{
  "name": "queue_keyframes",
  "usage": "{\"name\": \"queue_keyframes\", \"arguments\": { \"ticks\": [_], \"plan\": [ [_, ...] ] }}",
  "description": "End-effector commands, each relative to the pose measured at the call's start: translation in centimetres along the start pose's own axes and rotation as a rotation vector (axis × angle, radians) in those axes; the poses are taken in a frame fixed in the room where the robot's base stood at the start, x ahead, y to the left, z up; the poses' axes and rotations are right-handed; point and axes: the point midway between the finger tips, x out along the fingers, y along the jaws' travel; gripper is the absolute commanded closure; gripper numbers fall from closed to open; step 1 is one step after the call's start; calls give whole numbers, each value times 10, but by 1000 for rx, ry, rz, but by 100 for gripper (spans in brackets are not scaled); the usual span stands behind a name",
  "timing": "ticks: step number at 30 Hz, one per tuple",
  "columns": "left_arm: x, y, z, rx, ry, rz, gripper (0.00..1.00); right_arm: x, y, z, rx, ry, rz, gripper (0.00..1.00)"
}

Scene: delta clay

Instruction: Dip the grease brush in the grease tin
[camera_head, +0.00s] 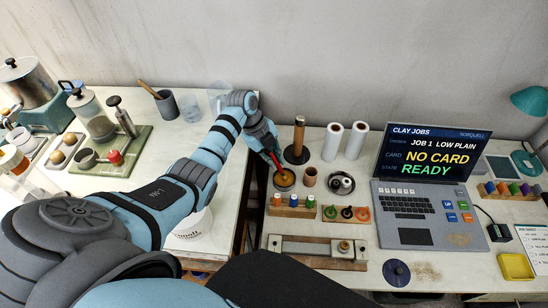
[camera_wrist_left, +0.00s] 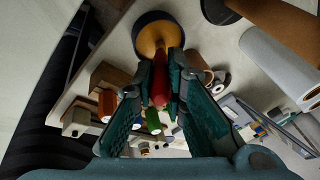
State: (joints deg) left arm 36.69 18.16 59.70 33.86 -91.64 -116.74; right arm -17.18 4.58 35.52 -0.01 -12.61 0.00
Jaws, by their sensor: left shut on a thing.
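My left gripper (camera_head: 272,157) is shut on the grease brush, which has a red handle (camera_wrist_left: 159,85). The handle sits between the two fingers in the left wrist view, and a bit of red shows below the gripper in the head view (camera_head: 277,166). The brush points down toward the round grease tin (camera_head: 285,180), which has an amber inside and a dark outside. The tin also shows at the top of the left wrist view (camera_wrist_left: 150,22). The brush's lower end overlaps the tin; I cannot tell whether it touches the grease. My right gripper is not in view.
A brown upright roll on a dark base (camera_head: 299,136) and white rolls (camera_head: 333,141) stand behind the tin. A brown cup (camera_head: 309,177) is close on its right. Racks of colored pieces (camera_head: 292,206) stand in front. A laptop (camera_head: 430,200) is further right.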

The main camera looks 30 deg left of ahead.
Motion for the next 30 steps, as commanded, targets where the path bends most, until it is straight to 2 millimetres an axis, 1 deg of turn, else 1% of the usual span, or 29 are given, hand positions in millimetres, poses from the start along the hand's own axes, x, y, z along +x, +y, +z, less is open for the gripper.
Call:
{"name": "queue_keyframes", "arguments": {
  "ticks": [1, 3, 12, 15, 30],
  "plan": [
    [-11, -3, -3, 0, 0, -1, 100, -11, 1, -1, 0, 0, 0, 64],
    [-20, -6, -5, 0, -1, -2, 100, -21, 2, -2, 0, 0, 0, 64],
    [-55, -15, -14, 1, -1, -2, 100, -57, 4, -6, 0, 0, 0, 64],
    [-64, -17, -16, 1, -1, -2, 100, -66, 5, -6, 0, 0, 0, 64],
    [-62, -17, -16, 1, -1, -2, 100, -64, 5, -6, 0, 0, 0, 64]
  ]
}}
